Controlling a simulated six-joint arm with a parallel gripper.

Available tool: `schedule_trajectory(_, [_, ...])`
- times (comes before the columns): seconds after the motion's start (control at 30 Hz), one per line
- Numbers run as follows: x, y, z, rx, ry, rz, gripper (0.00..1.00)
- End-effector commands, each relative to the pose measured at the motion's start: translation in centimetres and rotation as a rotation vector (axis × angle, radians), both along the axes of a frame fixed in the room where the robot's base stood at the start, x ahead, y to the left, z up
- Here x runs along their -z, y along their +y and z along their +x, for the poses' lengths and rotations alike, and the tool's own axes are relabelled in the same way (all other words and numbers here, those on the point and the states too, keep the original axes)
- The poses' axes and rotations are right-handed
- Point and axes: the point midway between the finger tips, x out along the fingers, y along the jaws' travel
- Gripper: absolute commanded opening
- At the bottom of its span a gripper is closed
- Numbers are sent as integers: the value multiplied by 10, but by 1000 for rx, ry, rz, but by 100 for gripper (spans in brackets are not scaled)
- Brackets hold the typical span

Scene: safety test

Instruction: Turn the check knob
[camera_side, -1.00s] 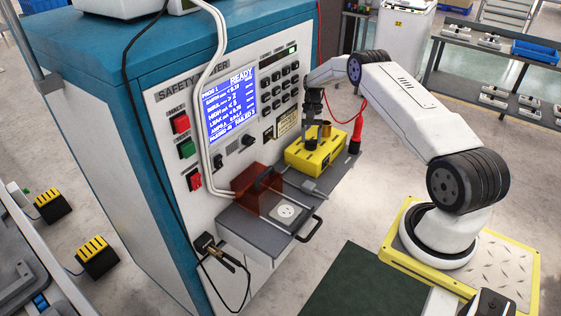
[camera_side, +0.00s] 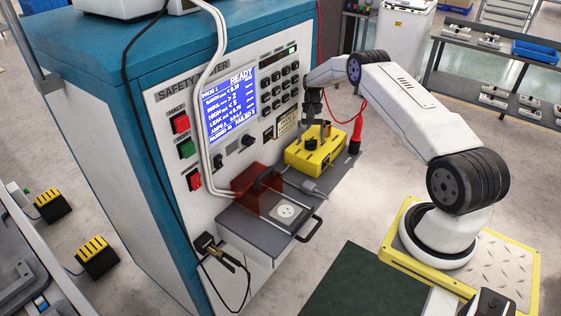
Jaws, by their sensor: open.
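The yellow check box (camera_side: 322,158) stands on the grey shelf at the front of the safety tester. A black knob (camera_side: 311,143), which looks like the check knob, is on top of it, next to small brass-coloured posts (camera_side: 325,130). My gripper (camera_side: 313,118) points down just above the knob, with its fingers apart. It looks empty, and a small gap seems to show between the fingertips and the knob. The knob's pointer is too small to read.
The tester's screen (camera_side: 230,104) reads READY. An orange see-through cover (camera_side: 258,190) stands by a white socket (camera_side: 286,212) on the drawer, left of the box. A red probe (camera_side: 357,134) stands right of the box. A grey plug (camera_side: 314,188) lies in front.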

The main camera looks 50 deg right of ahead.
Motion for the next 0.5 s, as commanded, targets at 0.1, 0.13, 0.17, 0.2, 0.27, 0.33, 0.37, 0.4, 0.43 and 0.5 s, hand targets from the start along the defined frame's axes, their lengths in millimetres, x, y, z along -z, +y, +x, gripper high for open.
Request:
schedule_trajectory(0.1, [-7,-3,2,0,-2,-1,97])
schedule_trajectory(0.13, [-9,-3,2,0,-2,-1,97])
schedule_trajectory(0.17, [-11,-4,3,0,-2,-2,97])
schedule_trajectory(0.2, [-15,-6,4,0,-2,-2,97])
schedule_trajectory(0.27, [-21,-8,5,0,-2,-2,97])
schedule_trajectory(0.33, [-30,-11,7,0,-2,-2,97])
schedule_trajectory(0.37, [-33,-12,8,0,-2,-1,97])
schedule_trajectory(0.4, [-39,-14,10,0,-3,-3,97])
schedule_trajectory(0.43, [-42,-15,10,0,-2,-1,97])
schedule_trajectory(0.5, [-51,-18,12,0,-2,-2,97])
